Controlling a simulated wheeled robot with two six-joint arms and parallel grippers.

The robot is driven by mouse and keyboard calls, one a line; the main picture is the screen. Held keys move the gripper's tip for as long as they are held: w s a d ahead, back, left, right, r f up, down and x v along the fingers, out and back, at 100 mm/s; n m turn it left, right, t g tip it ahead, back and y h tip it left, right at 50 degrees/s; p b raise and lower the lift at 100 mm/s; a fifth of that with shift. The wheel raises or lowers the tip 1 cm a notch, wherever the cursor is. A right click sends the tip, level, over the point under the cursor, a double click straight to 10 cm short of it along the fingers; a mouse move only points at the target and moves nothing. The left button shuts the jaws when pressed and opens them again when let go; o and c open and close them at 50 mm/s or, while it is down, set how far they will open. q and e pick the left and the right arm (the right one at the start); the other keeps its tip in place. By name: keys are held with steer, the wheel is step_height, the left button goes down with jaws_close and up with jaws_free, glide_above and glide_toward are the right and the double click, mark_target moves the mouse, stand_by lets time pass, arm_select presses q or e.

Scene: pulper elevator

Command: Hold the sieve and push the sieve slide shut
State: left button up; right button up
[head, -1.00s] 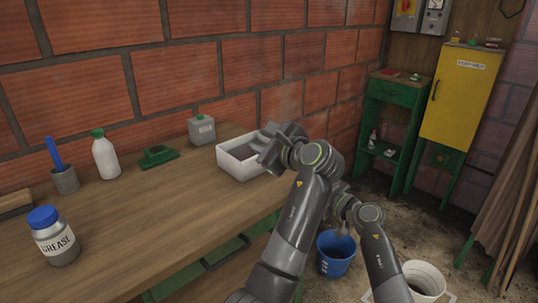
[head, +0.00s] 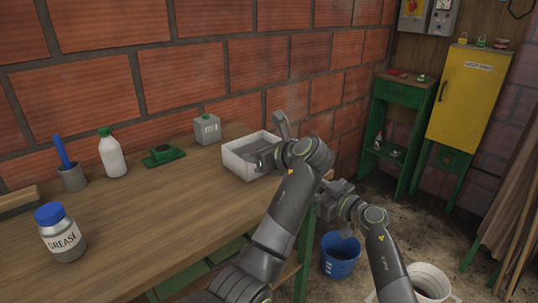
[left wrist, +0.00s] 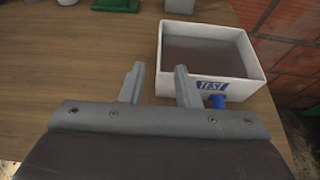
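A white rectangular box (head: 240,169) with a grey inside sits at the right end of the workbench. In the left wrist view the box (left wrist: 237,72) shows a blue TEST label and a blue knob (left wrist: 217,101) low on its front side. I cannot tell whether this box is the sieve, and no slide is clearly seen. My left gripper (head: 274,142) is at the box; in the left wrist view its two fingers (left wrist: 158,84) are apart with nothing between them, one overlapping the box's near corner. My right gripper (head: 332,194) is beyond the bench end, its fingers unclear.
On the bench stand a grease jar (head: 62,237), a white bottle (head: 112,157), a green part (head: 164,155), a grey canister (head: 207,130) and a cup (head: 72,179). A blue bucket (head: 340,258) and a white bucket (head: 431,284) are on the floor. A brick wall runs behind.

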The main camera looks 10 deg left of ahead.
mark_target(234, 154)
arm_select(q)
steer(key=x, duration=1)
steer(key=shift+w+a, duration=0.15)
steer(key=shift+c, duration=0.4)
jaws_close()
stand_by(0.4)
